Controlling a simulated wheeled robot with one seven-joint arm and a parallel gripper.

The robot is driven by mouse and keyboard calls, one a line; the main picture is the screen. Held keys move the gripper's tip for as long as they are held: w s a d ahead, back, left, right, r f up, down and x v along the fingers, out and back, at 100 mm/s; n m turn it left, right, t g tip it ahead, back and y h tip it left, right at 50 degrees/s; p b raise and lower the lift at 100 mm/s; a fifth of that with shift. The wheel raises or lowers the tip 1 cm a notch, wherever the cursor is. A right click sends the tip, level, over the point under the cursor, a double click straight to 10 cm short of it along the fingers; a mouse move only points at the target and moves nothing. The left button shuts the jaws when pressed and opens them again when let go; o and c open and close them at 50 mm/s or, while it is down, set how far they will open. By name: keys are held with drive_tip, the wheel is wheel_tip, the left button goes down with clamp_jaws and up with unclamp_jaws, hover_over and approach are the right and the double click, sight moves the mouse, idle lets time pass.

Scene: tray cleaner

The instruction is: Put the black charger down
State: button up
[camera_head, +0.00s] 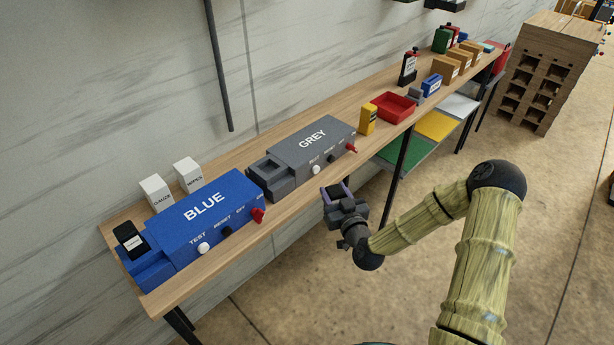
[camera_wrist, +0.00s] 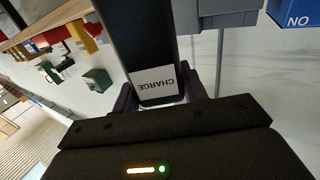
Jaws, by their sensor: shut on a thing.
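The black charger (camera_wrist: 138,40) fills the middle of the wrist view, with a white label reading CHARGE near its end. My gripper (camera_wrist: 160,95) is shut on it, with a purple finger on either side. In the head view my gripper (camera_head: 338,192) is in front of the shelf's front edge, below the grey GREY machine (camera_head: 305,150). The charger is hard to make out there between the fingers. The blue BLUE machine (camera_head: 200,215) is to the left, with a black labelled block (camera_head: 130,240) seated in its left end.
The long wooden shelf (camera_head: 232,152) runs along the wall. White boxes (camera_head: 188,175) stand behind the blue machine. A yellow box (camera_head: 368,119), an empty-looking red tray (camera_head: 393,108) and a black labelled item (camera_head: 409,68) are further right. Green, yellow and white trays (camera_head: 437,125) lie below.

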drive_tip(key=s+d+f+m+h, duration=0.2)
drive_tip(key=s+d+f+h, duration=0.1)
drive_tip(key=d+f, duration=0.2)
drive_tip(key=s+d+f+m+t+h, duration=0.1)
drive_tip(key=s+d+f+m+h, duration=0.1)
drive_tip(key=d+f, duration=0.4)
drive_tip(key=shift+s+d+m+h, duration=0.3)
drive_tip(key=shift+s+d+h, duration=0.25)
drive_tip(key=shift+d+h, duration=0.4)
drive_tip(key=shift+w+a+f, duration=0.1)
drive_tip(key=shift+a+f, duration=0.05)
